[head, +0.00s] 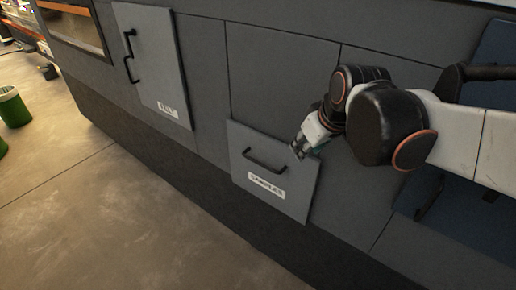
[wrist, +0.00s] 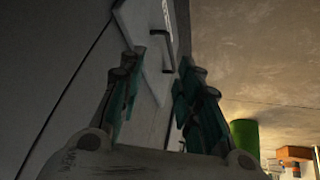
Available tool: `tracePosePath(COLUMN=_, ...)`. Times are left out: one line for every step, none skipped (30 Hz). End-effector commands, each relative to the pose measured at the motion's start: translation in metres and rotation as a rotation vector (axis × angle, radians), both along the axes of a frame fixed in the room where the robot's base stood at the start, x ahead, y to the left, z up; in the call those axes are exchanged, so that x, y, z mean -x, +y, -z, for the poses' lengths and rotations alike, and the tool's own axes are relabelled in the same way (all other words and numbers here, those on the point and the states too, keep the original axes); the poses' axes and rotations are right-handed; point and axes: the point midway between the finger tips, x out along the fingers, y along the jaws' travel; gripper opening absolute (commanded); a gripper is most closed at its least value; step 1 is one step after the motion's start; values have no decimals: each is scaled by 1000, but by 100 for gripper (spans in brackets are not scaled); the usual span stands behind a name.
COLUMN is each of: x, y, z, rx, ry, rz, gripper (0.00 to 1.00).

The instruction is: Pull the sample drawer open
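The sample drawer (head: 290,201) is a grey panel low on the machine, with a white label reading "SAMPLES" (head: 266,187). Its front looks closed or nearly flush. A black bar handle (head: 264,161) runs across its upper left part. My gripper (head: 299,148) is in front of the drawer's upper edge, right of the handle and apart from it. In the wrist view my gripper (wrist: 162,62) has its two fingers spread, with nothing between them. A panel with a bar handle (wrist: 168,50), apparently the drawer, shows beyond the fingertips.
A taller door (head: 155,60) with black handles and a white label is on the left of the machine. Green bins (head: 13,108) stand on the floor at far left. The concrete floor (head: 110,200) before the machine is clear.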

Motion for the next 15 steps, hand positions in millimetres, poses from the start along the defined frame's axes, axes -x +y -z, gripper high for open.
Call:
tracePosePath(x=-16, y=10, z=3, rx=12, ry=5, rz=-42, gripper=31)
tracePosePath(x=-23, y=15, z=5, rx=18, ry=8, rz=-67, gripper=31)
tracePosePath(x=-34, y=23, z=9, rx=29, ry=12, rz=-102, gripper=31)
tracePosePath(x=-42, y=28, z=12, rx=37, ry=15, rz=-129, gripper=31)
tracePosePath(x=-49, y=34, z=15, rx=43, ry=19, rz=-156, gripper=31)
tracePosePath(x=-60, y=42, z=20, rx=53, ry=21, rz=-190, gripper=31)
tracePosePath(x=-67, y=48, z=23, rx=59, ry=24, rz=-216, gripper=31)
tracePosePath(x=-74, y=53, z=27, rx=66, ry=26, rz=-240, gripper=31)
tracePosePath(x=-82, y=60, z=32, rx=74, ry=29, rz=-272, gripper=31)
tracePosePath(x=-88, y=65, z=36, rx=80, ry=31, rz=-292, gripper=31)
tracePosePath(x=-93, y=70, z=40, rx=85, ry=32, rz=-314, gripper=31)
tracePosePath(x=-99, y=76, z=44, rx=91, ry=34, rz=-337, gripper=31)
tracePosePath(x=-103, y=79, z=47, rx=95, ry=34, rz=-354, gripper=31)
tracePosePath(x=-106, y=82, z=50, rx=97, ry=36, rz=-367, gripper=31)
tracePosePath(x=-110, y=86, z=53, rx=102, ry=37, rz=-383, gripper=31)
